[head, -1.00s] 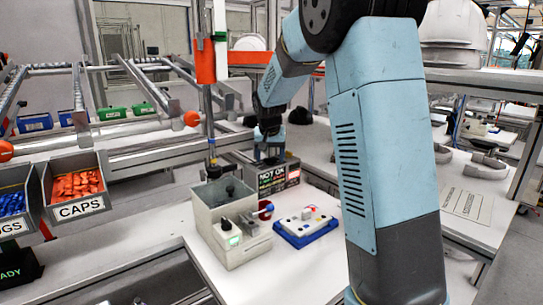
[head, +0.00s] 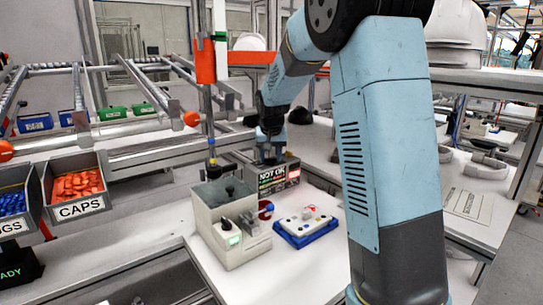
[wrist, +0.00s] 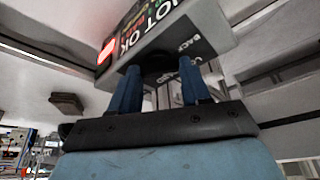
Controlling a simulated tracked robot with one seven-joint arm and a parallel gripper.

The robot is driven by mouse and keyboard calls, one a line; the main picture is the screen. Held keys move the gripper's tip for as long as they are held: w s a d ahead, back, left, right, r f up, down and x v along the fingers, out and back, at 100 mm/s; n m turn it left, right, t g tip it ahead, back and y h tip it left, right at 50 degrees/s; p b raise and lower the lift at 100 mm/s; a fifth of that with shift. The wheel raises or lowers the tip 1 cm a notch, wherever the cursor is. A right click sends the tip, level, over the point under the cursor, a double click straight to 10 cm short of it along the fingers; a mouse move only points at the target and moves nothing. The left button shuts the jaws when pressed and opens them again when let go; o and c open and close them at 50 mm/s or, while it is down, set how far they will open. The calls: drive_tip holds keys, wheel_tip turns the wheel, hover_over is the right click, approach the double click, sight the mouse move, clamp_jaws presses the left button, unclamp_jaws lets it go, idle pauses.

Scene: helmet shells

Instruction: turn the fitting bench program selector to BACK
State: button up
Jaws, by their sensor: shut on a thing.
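The fitting bench display box (head: 279,178) reads NOT OK and stands at the back of the white bench. It is close above my fingers in the wrist view (wrist: 150,30). The program selector (wrist: 158,58) is a dark knob on the box, mostly hidden between my fingers. A BACK label (wrist: 181,45) shows on the face beside it. My gripper (wrist: 159,90) has its two blue fingers shut on the selector. In the head view my gripper (head: 269,152) is small, behind the box's top edge. The selector's pointer direction cannot be made out.
A grey fixture box (head: 228,225) with a green-lit switch stands left of a blue-and-white tray (head: 307,227). A caps bin (head: 76,190) is at left. Headset-like parts (head: 485,165) lie on the right bench.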

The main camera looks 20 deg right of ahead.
drive_tip(key=shift+n, duration=0.5)
drive_tip(key=o, duration=1.1)
drive_tip(key=shift+c, duration=0.2)
drive_tip(key=shift+r, duration=0.1)
drive_tip(key=d+v, duration=0.1)
drive_tip(key=v, duration=1.2)
drive_tip(key=shift+s+a+r, duration=0.15)
drive_tip(key=shift+a+r, duration=0.1)
drive_tip(key=shift+a, duration=0.1)
drive_tip(key=s+d+f, duration=0.1)
drive_tip(key=s+f, duration=0.1)
drive_tip(key=s, duration=1.5)
drive_tip(key=s+d+f+n+t, duration=0.1)
drive_tip(key=s+f, duration=0.2)
drive_tip(key=s, duration=1.5)
drive_tip(key=shift+y, duration=0.4)
